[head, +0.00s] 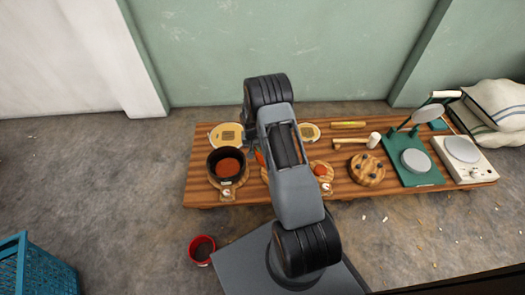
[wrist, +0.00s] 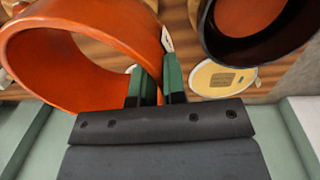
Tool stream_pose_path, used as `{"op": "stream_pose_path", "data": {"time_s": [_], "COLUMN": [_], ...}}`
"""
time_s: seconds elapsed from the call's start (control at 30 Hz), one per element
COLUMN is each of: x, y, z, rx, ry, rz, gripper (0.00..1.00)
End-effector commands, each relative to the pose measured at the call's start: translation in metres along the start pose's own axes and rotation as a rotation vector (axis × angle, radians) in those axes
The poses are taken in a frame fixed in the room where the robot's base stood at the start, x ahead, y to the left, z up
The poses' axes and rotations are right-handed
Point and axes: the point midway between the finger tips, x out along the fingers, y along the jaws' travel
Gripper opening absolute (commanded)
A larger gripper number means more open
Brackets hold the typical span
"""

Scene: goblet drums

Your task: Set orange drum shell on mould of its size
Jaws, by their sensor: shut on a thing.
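The orange drum shell (wrist: 95,50) is a wide open ring, tilted in the wrist view. My gripper (wrist: 157,82) is shut on its wall, with one green finger on each side. In the head view my arm hides the gripper and most of the shell; only an orange sliver (head: 260,158) shows left of the arm. A round wooden piece with an orange centre (head: 320,170), perhaps a mould, sits right of the arm, partly hidden.
The wooden bench (head: 345,187) also bears cream discs (head: 226,134), a mallet (head: 373,140), a wooden disc with dark knobs (head: 367,169), a green press (head: 412,172) and a white scale-like device (head: 464,155). A red cup (head: 202,249) and blue crate (head: 38,268) are on the floor.

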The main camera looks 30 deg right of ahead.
Motion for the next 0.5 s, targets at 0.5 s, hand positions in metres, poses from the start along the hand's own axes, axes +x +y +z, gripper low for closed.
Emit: {"op": "stream_pose_path", "data": {"time_s": [0.5], "x": [0.050], "y": [0.038], "z": [-0.005], "rx": [0.137], "ry": [-0.011], "rz": [0.001], "gripper": [0.00]}}
